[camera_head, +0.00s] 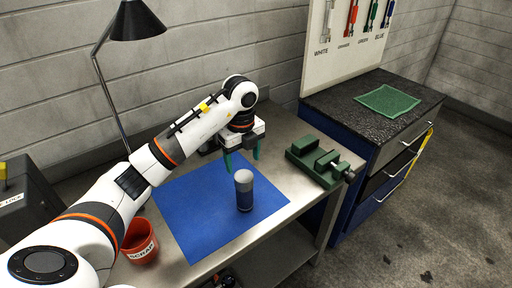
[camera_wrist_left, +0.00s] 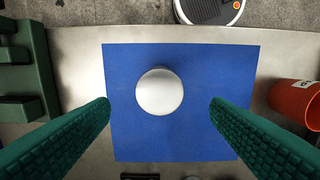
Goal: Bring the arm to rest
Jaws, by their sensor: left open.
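My left arm comes in from the left in the head view. Its gripper (camera_head: 242,160) is open, with green fingers pointing down over the blue mat (camera_head: 192,212). A dark cylinder with a pale grey top (camera_head: 244,190) stands upright on the mat, just in front of the fingers in the head view. In the left wrist view the cylinder's round top (camera_wrist_left: 159,91) shows between the two spread green fingers (camera_wrist_left: 160,112), with clear gaps on both sides. The fingers do not touch it. My right gripper is not in view.
A red scrap bin (camera_head: 140,243) stands at the bench's left. A green vise (camera_head: 318,162) sits at its right end. A black lamp (camera_head: 135,22) rises behind my arm. A cabinet (camera_head: 372,118) with a green mat (camera_head: 385,101) and a tool board (camera_head: 345,45) stand at right.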

